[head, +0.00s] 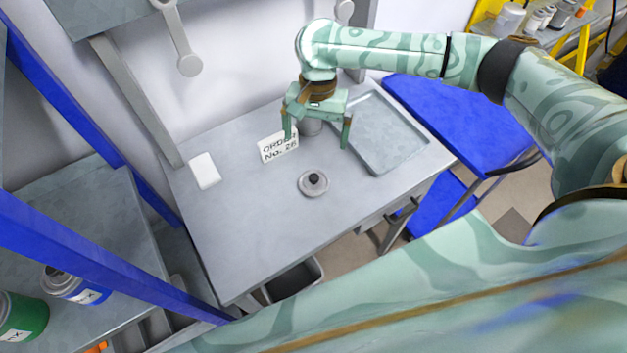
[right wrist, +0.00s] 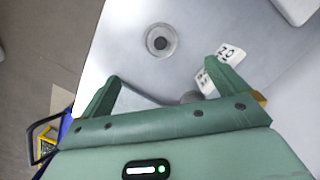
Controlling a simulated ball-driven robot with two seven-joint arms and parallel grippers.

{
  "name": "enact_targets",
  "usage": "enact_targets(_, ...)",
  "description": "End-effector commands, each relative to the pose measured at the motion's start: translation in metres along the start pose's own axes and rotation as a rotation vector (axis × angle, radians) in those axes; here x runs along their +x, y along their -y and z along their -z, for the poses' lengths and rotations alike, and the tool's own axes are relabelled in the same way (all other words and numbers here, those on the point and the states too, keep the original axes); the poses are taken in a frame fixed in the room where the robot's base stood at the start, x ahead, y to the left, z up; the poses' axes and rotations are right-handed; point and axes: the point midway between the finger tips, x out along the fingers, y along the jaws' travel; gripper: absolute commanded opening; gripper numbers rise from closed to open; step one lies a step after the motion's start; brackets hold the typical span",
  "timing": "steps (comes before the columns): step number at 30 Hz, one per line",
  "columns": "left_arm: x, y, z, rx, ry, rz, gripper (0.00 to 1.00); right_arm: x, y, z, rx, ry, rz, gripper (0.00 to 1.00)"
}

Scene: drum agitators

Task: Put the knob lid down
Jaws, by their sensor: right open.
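The knob lid (head: 313,185) is a round grey disc with a black knob, lying flat on the grey workbench (head: 245,230). It also shows in the right wrist view (right wrist: 160,40), beyond the fingertips. My right gripper (head: 318,141) is open and empty above the bench, behind the lid in the head view and apart from it. A grey round can (head: 311,127) stands partly hidden behind the right gripper's fingers. My left gripper is not in view.
An order card (head: 277,146) stands left of the gripper, and a white block (head: 204,170) lies farther left. A shallow grey tray (head: 408,143) is at the right of the bench. Blue posts and paint cans (head: 72,286) are at the left. The bench's front is clear.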

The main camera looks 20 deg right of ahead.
Motion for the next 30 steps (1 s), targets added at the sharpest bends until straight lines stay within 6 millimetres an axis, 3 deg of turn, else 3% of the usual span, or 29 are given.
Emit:
enact_targets(3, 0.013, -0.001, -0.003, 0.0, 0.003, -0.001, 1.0, 0.035, 0.0, 0.0, 0.0, 0.003, -0.003, 0.99)
enact_targets(9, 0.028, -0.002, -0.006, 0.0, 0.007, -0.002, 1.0, 0.081, 0.0, 0.0, -0.002, 0.002, -0.001, 0.99)
enact_targets(19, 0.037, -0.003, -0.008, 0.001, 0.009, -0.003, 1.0, 0.108, 0.0, 0.002, -0.002, -0.001, 0.001, 0.99)
enact_targets(27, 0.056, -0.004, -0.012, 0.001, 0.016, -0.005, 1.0, 0.15, -0.001, 0.003, -0.004, -0.001, 0.0, 0.99)
enact_targets(30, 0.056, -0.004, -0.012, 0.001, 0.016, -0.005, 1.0, 0.151, 0.0, 0.003, -0.004, -0.003, 0.002, 0.99)
